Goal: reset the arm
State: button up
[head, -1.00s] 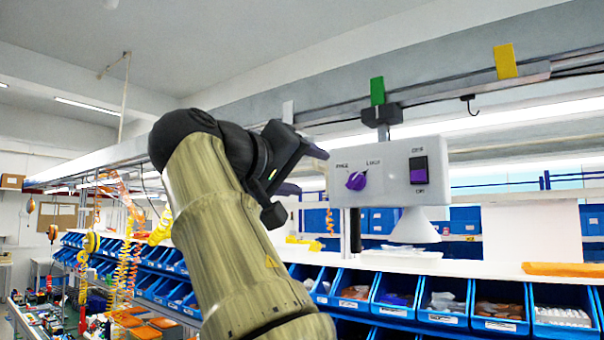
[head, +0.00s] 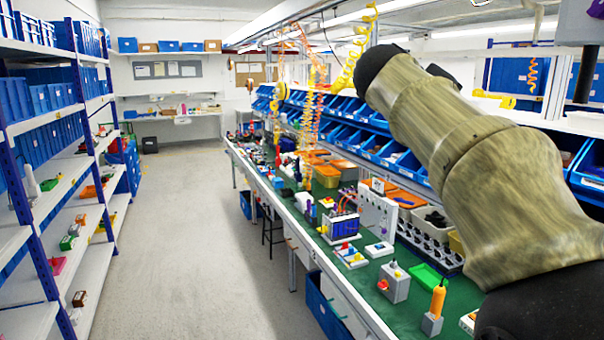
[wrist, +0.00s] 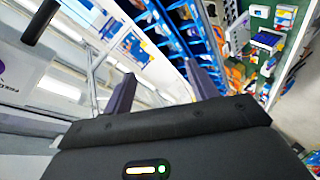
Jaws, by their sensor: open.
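My gripper (wrist: 160,74) shows in the wrist view with its two dark fingers apart and nothing between them. It is out of the head view, where my arm fills the right side. The white switch box (wrist: 22,72) is partly visible at the left edge of the wrist view, with a bit of purple at the frame edge. It is apart from the fingers. A corner of what looks like the same box (head: 580,22) is at the top right of the head view. The switch's setting cannot be read.
A long green-topped workbench (head: 400,318) with parts runs below my arm. Blue bins (head: 350,140) line its back, and coiled orange and yellow hoses (head: 308,105) hang above. Shelving (head: 75,150) stands at left. The aisle floor (head: 200,230) between is clear.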

jog(key=s+a+f+n+g+y, duration=0.1)
jog(key=a+f+g+y, duration=0.15)
jog(key=f, duration=1.15)
jog(key=s+a+f+n+g+y, duration=0.1)
jog(key=a+f+y, duration=0.25)
jog(key=f, duration=1.15)
jog(key=s+a+f+m+g+y, duration=0.3)
jog(key=s+f+m+y, duration=0.1)
jog(key=s+f, duration=1.4)
notch_tip(320, 180, down, 3)
jog(key=shift+a+r+m, duration=0.1)
jog(key=shift+a+m, duration=0.05)
jog(key=shift+m, duration=0.15)
jog(key=shift+g, duration=0.25)
